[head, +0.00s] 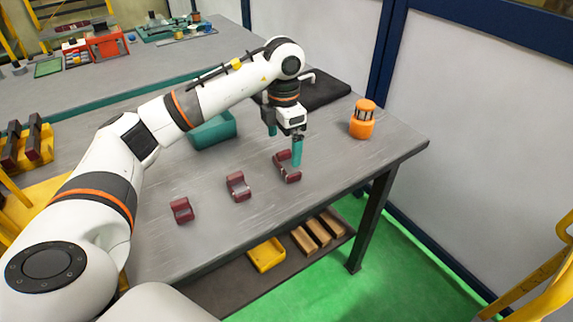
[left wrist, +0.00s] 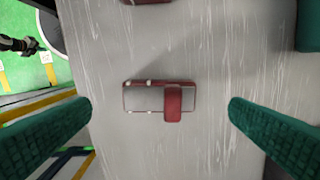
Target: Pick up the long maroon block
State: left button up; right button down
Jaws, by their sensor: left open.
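Three maroon blocks lie in a row on the grey table. The longest-looking one (head: 287,170) is farthest right in the head view, the middle one (head: 238,187) is shorter, and the smallest-looking one (head: 181,210) is nearest. My left gripper (head: 284,143) points down over the farthest block, its teal fingers apart and empty. In the left wrist view a maroon block (left wrist: 172,103) with a raised part and pale spots lies between the two open fingers, not touched by either. Another maroon block (left wrist: 146,1) is cut off at the top edge. My right gripper is not seen.
An orange cylinder (head: 362,120) stands right of the gripper near the table's back edge. A teal bin (head: 213,131) and a black mat (head: 327,90) lie behind the arm. The table's front edge is near the blocks. A yellow tray (head: 267,255) sits on the lower shelf.

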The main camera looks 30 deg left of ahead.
aim_at(287, 162)
pick_arm(q)
jog(key=f, duration=0.4)
jog(key=shift+w+d+f+p, duration=0.1)
jog(key=shift+w+d+p, duration=0.15)
jog(key=shift+p, duration=0.1)
jog(key=shift+a+f, duration=0.1)
jog(key=shift+f, duration=0.4)
jog(key=shift+c, duration=1.2)
jog(key=shift+w+r, duration=0.1)
jog(key=c, duration=1.1)
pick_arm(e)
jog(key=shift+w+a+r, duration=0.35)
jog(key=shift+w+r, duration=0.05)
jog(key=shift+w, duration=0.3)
